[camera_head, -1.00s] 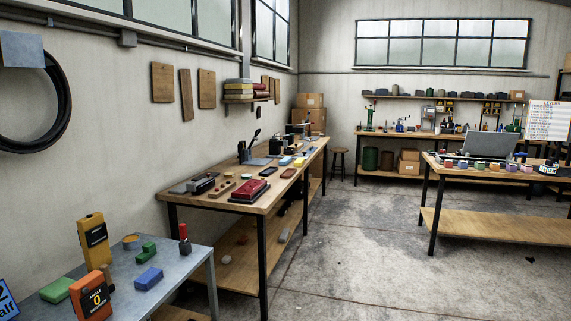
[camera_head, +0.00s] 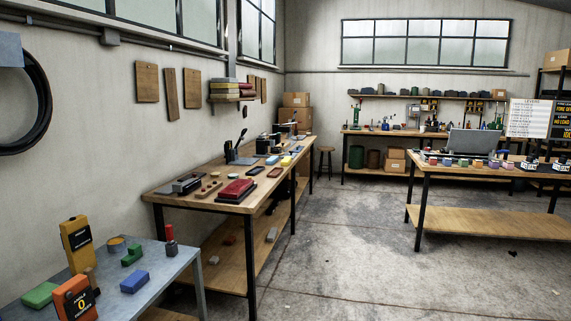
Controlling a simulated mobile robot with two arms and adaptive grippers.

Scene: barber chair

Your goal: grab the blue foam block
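A blue block (camera_head: 135,282) lies on the grey-topped table (camera_head: 170,275) at the lower left of the head view. It looks like a plain rectangular block; I cannot tell its material from here. A green stepped block (camera_head: 132,255) lies just behind it, and a flat green block (camera_head: 40,294) lies to its left. Neither of my grippers shows in this view.
An orange device (camera_head: 75,299) and a yellow device (camera_head: 77,245) stand left of the blue block. A red-topped item (camera_head: 170,240) stands behind it. A wooden workbench (camera_head: 187,199) is beyond. Concrete floor (camera_head: 350,260) is open in the middle, with another workbench (camera_head: 480,220) at right.

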